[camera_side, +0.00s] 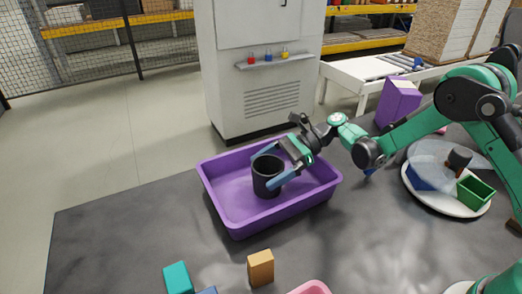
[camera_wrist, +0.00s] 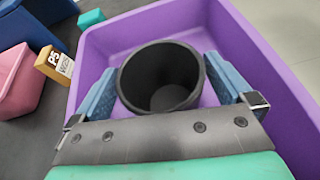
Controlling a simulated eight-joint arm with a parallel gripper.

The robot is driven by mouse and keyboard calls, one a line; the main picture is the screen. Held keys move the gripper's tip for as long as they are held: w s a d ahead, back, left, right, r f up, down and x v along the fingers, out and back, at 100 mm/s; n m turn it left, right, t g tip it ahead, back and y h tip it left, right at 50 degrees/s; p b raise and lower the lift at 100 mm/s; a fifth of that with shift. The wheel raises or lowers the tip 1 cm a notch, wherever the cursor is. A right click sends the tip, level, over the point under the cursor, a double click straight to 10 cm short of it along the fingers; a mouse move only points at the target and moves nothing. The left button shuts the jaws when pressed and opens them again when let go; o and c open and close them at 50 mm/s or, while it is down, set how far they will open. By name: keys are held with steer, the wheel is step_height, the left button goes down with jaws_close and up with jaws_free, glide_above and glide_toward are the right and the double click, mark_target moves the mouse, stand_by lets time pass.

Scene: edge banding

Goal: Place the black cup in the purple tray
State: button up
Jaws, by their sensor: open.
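The black cup (camera_side: 266,176) is upright inside the purple tray (camera_side: 226,206) in the side view. In the wrist view the cup (camera_wrist: 160,72) shows its open, empty mouth, with the tray (camera_wrist: 262,62) around it. My gripper (camera_side: 275,169) is open over the tray, its blue fingers on either side of the cup. In the wrist view a gap shows beside the cup at the fingers (camera_wrist: 163,90). The cup's base is low in the tray; its contact with the floor is partly hidden by the near wall and a finger.
A teal block (camera_side: 178,278) and an orange box (camera_side: 260,268) stand in front of the tray. A pink container (camera_side: 311,288) is at the bottom edge. A white round plate (camera_side: 450,204) with a green container (camera_side: 475,193) is at right. The table's left side is clear.

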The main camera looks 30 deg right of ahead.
steer(key=w+v, duration=0.1)
steer(key=v, duration=1)
steer(key=s+r+n+t+h, duration=0.2)
steer(key=s+n+h, duration=0.4)
steer(key=n, duration=0.4)
steer(key=s+d+r+n+t+h, duration=0.1)
steer(key=s+r+n+t+h, duration=0.2)
steer(key=s+n+h, duration=0.4)
steer(key=s+n+t, duration=0.1)
steer(key=n, duration=0.1)
steer(key=shift+s+r+n+h, duration=0.15)
steer(key=shift+r+n+h, duration=0.15)
steer(key=shift+n, duration=0.1)
